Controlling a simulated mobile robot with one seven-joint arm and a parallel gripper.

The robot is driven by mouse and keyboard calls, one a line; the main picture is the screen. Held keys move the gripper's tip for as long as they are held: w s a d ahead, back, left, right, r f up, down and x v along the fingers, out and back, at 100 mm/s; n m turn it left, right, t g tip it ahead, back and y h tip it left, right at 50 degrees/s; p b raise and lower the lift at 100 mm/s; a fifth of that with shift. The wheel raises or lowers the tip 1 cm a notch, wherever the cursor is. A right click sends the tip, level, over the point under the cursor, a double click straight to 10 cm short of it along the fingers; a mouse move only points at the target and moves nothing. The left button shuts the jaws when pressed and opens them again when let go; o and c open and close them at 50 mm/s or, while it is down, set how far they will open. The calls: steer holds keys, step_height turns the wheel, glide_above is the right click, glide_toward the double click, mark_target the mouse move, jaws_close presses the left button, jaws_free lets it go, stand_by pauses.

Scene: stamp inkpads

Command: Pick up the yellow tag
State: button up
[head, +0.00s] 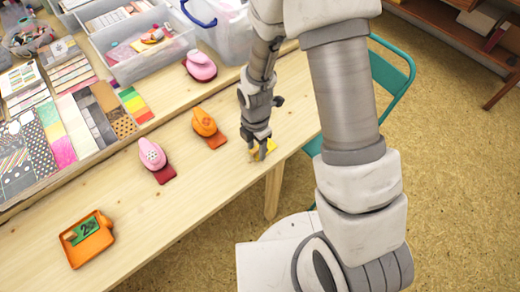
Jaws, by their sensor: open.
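The yellow tag (270,146) lies near the front edge of the wooden table, at the centre of the head view. My gripper (257,155) points down right at it, with the fingers low over the tabletop. The fingers and wrist cover part of the tag. A bit of yellow shows beside and between the fingers. The gripper is open. I cannot tell whether the fingers touch the tag or the table.
An orange punch (204,122) with an orange-red tag, and a pink punch (152,154) with a red tag (165,174), stand to the left. Another pink punch (200,65) is behind. An orange tray (88,250) sits front left. Clear bins (140,62) and a teal chair (392,78) are further back.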

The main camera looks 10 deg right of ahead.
steer(key=shift+c, duration=0.2)
jaws_close()
steer(key=shift+r, duration=0.15)
